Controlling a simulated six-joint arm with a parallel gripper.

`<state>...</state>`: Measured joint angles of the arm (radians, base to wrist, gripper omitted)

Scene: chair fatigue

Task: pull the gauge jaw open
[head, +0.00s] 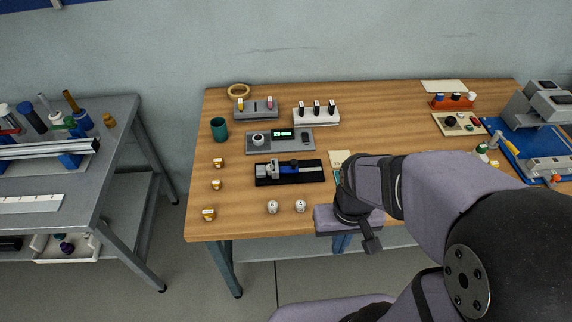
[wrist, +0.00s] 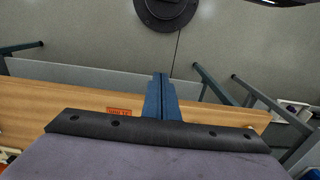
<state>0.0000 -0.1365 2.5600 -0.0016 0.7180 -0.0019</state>
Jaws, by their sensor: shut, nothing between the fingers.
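The gauge (head: 290,172) lies on a black base in the middle of the wooden table, with a metal jaw part at its left and a blue part on its bar. How far its jaw is open is too small to tell. My gripper (head: 342,246) is at the table's front edge, right of and nearer than the gauge, and apart from it. In the wrist view its two blue fingers (wrist: 160,82) are together with nothing between them, over the front edge and floor. The gauge does not show in the wrist view.
A grey box with a green display (head: 283,134) stands behind the gauge. My arm covers the table's right front.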

